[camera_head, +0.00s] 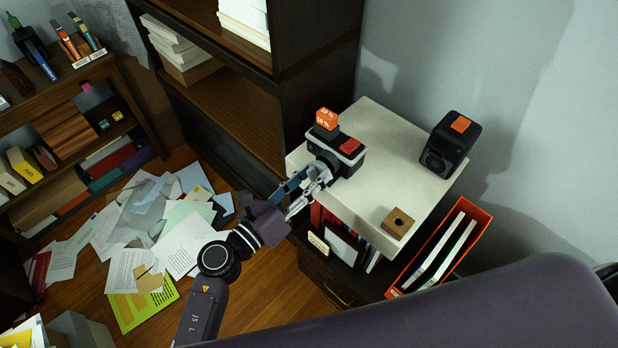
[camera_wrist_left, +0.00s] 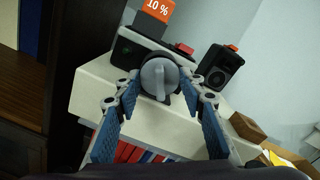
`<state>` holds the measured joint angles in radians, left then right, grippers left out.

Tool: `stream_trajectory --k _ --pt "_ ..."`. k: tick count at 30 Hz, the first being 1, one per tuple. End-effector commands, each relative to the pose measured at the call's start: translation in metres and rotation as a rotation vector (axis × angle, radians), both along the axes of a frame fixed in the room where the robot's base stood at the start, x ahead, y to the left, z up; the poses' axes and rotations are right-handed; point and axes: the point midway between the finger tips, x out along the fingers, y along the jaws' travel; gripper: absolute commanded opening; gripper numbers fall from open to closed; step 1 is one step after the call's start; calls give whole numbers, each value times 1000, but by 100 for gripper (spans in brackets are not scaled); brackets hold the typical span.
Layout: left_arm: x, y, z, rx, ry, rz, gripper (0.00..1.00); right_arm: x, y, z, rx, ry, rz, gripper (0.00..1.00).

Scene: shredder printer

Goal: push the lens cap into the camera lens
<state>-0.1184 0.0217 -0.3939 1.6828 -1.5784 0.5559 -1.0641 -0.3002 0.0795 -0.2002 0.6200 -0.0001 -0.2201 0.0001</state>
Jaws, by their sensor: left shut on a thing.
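A black camera (camera_head: 351,159) with a pale band, a red button and an orange "10 %" cube on top stands on the cream cabinet top. In the left wrist view the camera (camera_wrist_left: 128,52) faces me. A round grey lens cap (camera_wrist_left: 160,72) with a raised ridge sits at the front of its dark lens. Whether it is fully seated I cannot tell. My left gripper (camera_head: 322,172) is at the camera's front. In the left wrist view its blue-padded fingers (camera_wrist_left: 162,88) are on either side of the cap, shut on it. My right gripper is not in view.
A second black device (camera_head: 437,160) with an orange square stands at the cabinet's right. A wooden block (camera_head: 398,222) with a hole lies near the front corner of the cabinet top (camera_head: 390,125). A dark bookshelf (camera_head: 300,110) rises close behind the camera. Papers cover the floor.

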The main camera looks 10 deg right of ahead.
Motion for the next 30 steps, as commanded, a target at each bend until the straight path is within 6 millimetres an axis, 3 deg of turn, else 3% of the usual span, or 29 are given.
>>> stream_trajectory --k 20,21,26,30 --pt "12 -17 -1 2 2 -2 21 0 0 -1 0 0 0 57" --pt "11 -17 -2 2 3 -1 40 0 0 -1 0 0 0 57" --pt "12 -16 -2 2 3 0 57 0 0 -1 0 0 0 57" --pt "12 -15 -3 4 4 1 57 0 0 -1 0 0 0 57"
